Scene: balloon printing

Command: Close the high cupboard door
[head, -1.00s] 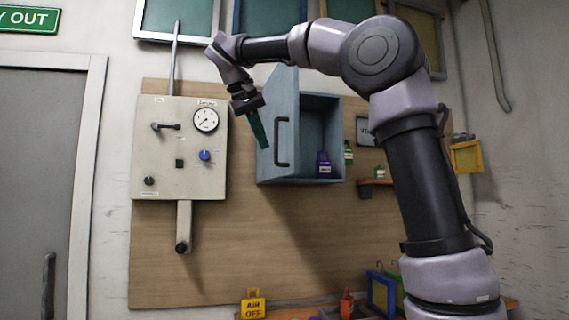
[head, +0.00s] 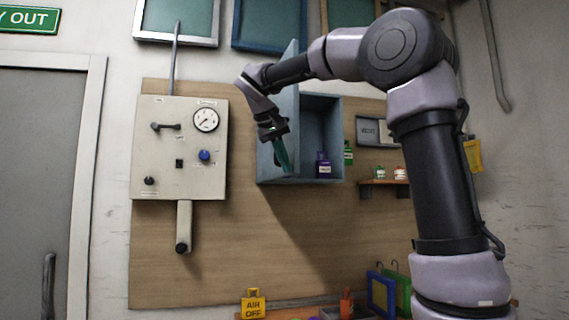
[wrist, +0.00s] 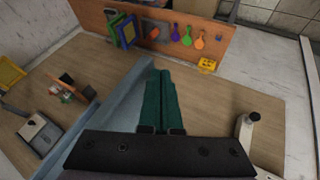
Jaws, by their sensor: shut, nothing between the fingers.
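The high cupboard (head: 320,115) is a blue-grey box on the wooden wall board. Its door (head: 292,75) is hinged at the left and stands open, jutting toward me. The arm's end covers much of it, and its dark handle is hidden. My gripper (head: 287,168) has green fingers, pointing down in front of the door's lower part. In the wrist view the fingers (wrist: 166,98) are shut together and empty. The door (wrist: 115,110) shows there as a blue-grey strip just left of them. I cannot tell whether they touch it.
A purple padlock (head: 323,165) stands in the cupboard. A panel box with a gauge (head: 180,150) is left of it. A small shelf (head: 385,184) is at the right. A lower ledge with a yellow tag (head: 253,303) runs below. The board under the cupboard is clear.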

